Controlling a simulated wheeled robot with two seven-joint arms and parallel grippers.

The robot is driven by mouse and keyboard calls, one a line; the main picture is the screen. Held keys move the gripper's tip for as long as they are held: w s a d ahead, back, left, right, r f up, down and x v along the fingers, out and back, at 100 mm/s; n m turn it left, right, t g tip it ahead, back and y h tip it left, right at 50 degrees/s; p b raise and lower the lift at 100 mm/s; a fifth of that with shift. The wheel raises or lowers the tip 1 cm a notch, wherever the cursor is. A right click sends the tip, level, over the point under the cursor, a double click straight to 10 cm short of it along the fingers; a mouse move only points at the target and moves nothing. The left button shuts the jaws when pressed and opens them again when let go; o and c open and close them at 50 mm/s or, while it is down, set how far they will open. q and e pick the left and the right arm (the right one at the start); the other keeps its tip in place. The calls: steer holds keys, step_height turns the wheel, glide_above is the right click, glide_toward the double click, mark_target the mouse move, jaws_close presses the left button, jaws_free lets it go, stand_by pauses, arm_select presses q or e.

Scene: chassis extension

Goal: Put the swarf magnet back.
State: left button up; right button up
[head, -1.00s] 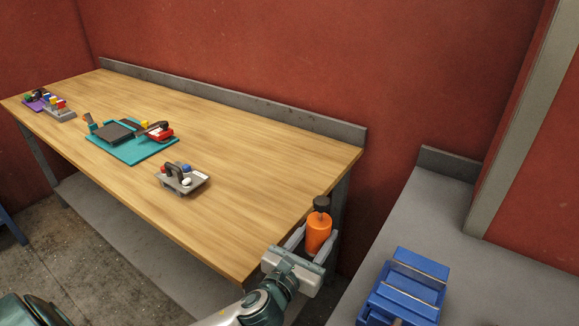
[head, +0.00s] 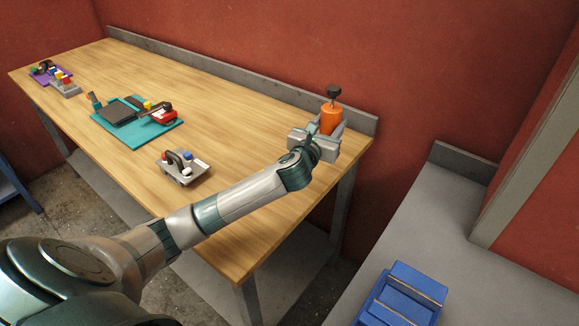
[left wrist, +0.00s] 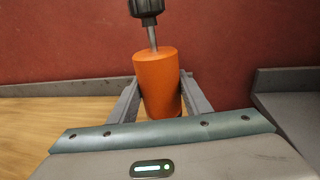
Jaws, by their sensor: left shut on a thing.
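The swarf magnet is an orange cylinder (head: 331,120) with a thin rod and a black knob on top. My left gripper (head: 327,129) is shut on it at the right end of the wooden bench, near the back corner, and it stands upright between the fingers. In the left wrist view the orange body (left wrist: 158,85) sits between the two grey fingers, knob uppermost. I cannot tell whether its base touches the bench top. My right gripper is not in view.
The wooden bench (head: 235,130) has free room around its middle and right. It bears a grey tray (head: 182,173) with small parts, a teal mat (head: 122,138) with tools, and a purple tray (head: 42,77) far left.

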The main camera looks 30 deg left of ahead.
arm_select(q)
steer(key=s+a+f, duration=0.2)
steer(key=a, duration=0.1)
steer(key=s+a+f+p, duration=0.1)
steer(key=s+a+f, duration=0.1)
steer(key=a, duration=0.1)
steer(key=s+a+f, duration=0.2)
steer(key=a+f, duration=0.1)
steer(key=shift+s+a+p, duration=0.1)
steer(key=shift+s+p, duration=0.3)
steer(key=shift+a, duration=0.1)
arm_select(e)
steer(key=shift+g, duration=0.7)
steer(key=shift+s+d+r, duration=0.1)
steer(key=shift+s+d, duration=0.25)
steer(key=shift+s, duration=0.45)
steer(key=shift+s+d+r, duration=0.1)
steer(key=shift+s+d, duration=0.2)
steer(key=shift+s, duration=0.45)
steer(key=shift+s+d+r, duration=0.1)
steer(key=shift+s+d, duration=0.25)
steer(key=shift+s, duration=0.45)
arm_select(q)
steer(key=shift+f, duration=0.1)
steer(key=shift+f, duration=1.85)
steer(key=shift+f, duration=0.25)
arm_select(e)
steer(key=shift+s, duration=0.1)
